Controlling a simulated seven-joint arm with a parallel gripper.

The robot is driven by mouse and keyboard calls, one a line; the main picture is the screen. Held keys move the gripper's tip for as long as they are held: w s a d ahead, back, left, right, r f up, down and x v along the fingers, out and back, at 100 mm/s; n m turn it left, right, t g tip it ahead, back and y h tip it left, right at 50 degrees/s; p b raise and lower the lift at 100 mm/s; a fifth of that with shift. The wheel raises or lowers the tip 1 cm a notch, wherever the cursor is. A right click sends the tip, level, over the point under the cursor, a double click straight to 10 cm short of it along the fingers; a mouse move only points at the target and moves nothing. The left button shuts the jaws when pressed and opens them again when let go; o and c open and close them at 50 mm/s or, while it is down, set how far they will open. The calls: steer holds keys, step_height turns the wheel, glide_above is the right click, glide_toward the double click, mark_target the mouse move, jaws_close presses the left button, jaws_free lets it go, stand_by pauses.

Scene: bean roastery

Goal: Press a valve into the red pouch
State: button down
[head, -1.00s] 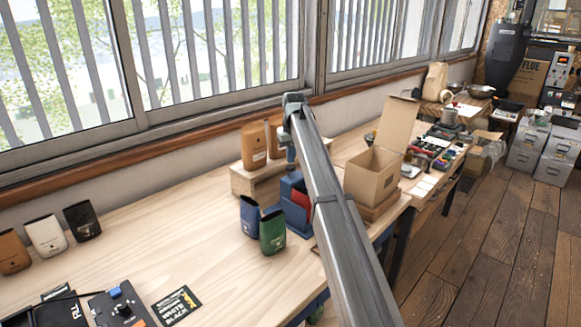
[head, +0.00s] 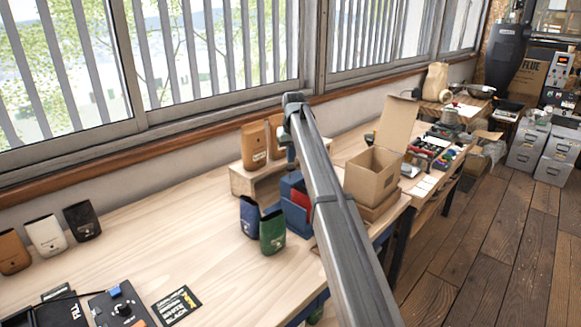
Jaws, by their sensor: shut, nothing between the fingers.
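The red pouch (head: 300,197) shows only as a small red patch beside my arm. It is at a blue holder or fixture (head: 294,217) on the bench, and my arm covers most of both. My arm reaches from the bottom right, bends at its top, and a wrist part goes down behind the link toward the fixture. My gripper's fingers are hidden behind the arm, so I cannot see whether they touch the pouch. I cannot make out a valve.
A dark blue pouch (head: 250,216) and a green pouch (head: 272,233) stand left of the fixture. Orange pouches (head: 254,146) stand on a wooden riser (head: 243,181). An open cardboard box (head: 372,178) is on the right. The bench's middle left (head: 165,240) is clear.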

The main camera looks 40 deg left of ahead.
steer(key=shift+w+a, duration=0.15)
steer(key=shift+a, duration=0.05)
steer(key=shift+w+a, duration=0.1)
steer(key=shift+a, duration=0.15)
steer(key=shift+d+x, duration=0.15)
steer(key=shift+x, duration=0.75)
steer(key=shift+d+x, duration=0.15)
steer(key=shift+x, duration=0.75)
stand_by(0.3)
steer(key=shift+s, duration=0.25)
steer(key=shift+w+a+v, duration=0.1)
steer(key=shift+a+v, duration=0.05)
steer(key=shift+v, duration=0.8)
steer(key=shift+w+a+v, duration=0.1)
steer(key=shift+a+v, duration=0.1)
steer(key=shift+v, duration=0.8)
steer(key=shift+w+a+v, duration=0.1)
steer(key=shift+a+v, duration=0.05)
steer(key=shift+v, duration=0.8)
steer(key=shift+r, duration=0.1)
